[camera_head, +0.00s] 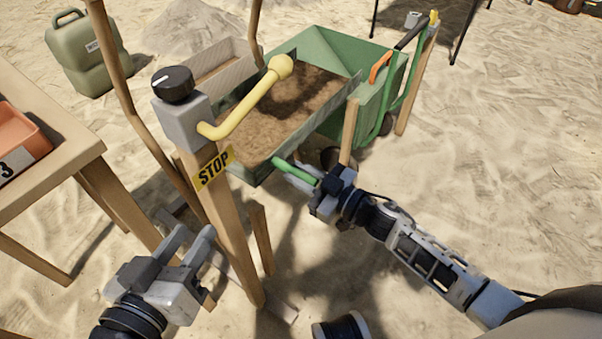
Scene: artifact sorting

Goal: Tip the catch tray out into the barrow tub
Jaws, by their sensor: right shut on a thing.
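The catch tray (252,179) is a long tray full of brown soil (240,138); its far end reaches to the green barrow tub (325,47). I cannot tell how far the tray is tilted. Its green handle (297,171) sticks out at the near right corner. My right gripper (318,184) is shut on this handle. The tub stands behind and right of the tray; its inside is partly hidden. My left gripper (193,236) is open and empty, low in front of the wooden post, apart from the tray.
A wooden post (225,225) with a STOP label (215,169), black knob (173,83) and yellow crank (250,98) stands at the tray's left. A table (60,150) with an orange bin (18,140) is at left. A green jerrycan (90,50) stands behind. Sand at right is clear.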

